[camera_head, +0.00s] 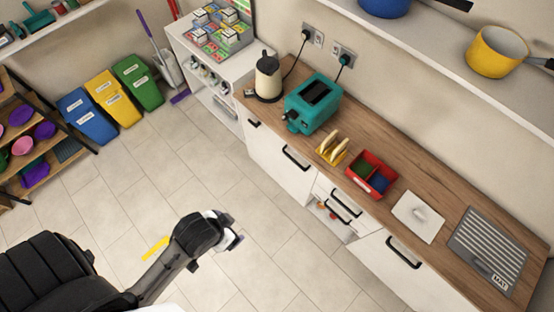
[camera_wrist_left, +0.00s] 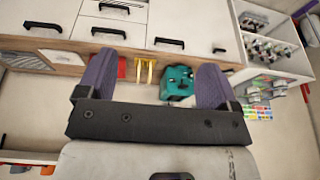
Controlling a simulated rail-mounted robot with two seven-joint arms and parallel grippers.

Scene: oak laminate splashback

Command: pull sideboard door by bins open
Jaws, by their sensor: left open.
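The white sideboard (camera_head: 335,255) runs under the wooden worktop. Its door front nearest the bins (camera_head: 280,165) is at its left end and looks shut. Black bar handles show there, one at the far left end (camera_head: 252,123) and one further right (camera_head: 296,158). In the left wrist view the end handle (camera_wrist_left: 219,50) and the other handle (camera_wrist_left: 169,42) lie beyond the fingers. My left gripper (camera_head: 230,232) is over the floor in front of the sideboard, apart from the handles. Its purple fingers (camera_wrist_left: 155,65) are spread and empty. My right gripper is out of view.
Blue (camera_head: 88,117), yellow (camera_head: 113,98) and green (camera_head: 138,82) bins stand by the back wall. A kettle (camera_head: 268,76), teal toaster (camera_head: 313,102) and red box (camera_head: 371,174) stand on the worktop. Tiled floor (camera_head: 190,165) before the door is clear.

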